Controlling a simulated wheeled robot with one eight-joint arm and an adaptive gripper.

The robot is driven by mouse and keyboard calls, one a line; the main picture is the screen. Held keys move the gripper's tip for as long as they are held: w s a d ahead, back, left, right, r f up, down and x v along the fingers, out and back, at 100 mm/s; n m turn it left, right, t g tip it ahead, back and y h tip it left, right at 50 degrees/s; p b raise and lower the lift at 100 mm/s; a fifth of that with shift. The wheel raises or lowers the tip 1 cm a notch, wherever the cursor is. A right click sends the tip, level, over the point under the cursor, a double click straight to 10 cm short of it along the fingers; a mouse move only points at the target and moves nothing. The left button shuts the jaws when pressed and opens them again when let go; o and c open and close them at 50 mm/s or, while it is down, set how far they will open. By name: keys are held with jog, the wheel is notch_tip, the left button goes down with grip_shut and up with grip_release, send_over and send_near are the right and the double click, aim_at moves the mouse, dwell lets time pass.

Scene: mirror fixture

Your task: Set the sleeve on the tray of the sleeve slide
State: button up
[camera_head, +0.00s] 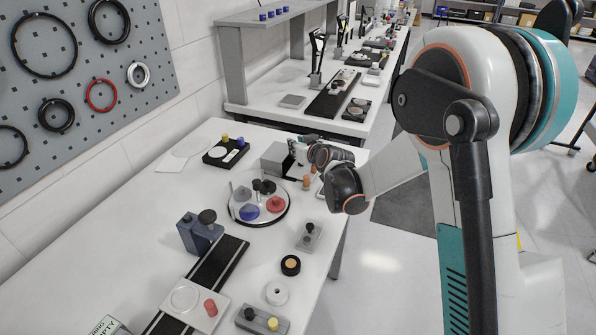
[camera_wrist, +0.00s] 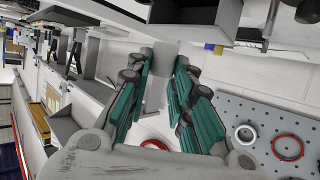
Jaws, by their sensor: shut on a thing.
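My gripper (camera_head: 305,152) is over the far right part of the near table, beside a grey box-like block. The sleeve slide is a black double rail (camera_head: 216,264) at the front left. Its pale square tray (camera_head: 190,318) has a ring outline and a red knob (camera_head: 211,308). A blue block with a dark knob (camera_head: 199,232) stands beside the rail.
A round tray (camera_head: 232,212) with coloured knobbed pieces lies between my gripper and the slide. A grey block (camera_head: 275,161) stands close to my gripper. A black ring (camera_head: 290,265), a white ring (camera_head: 277,294) and a grey fixture (camera_head: 310,238) lie right of the slide.

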aim_at(298, 175)
jog(key=shift+f+b, duration=1.05)
jog(key=shift+f, duration=2.95)
jog(key=shift+f, duration=0.1)
jog(key=o, duration=0.7)
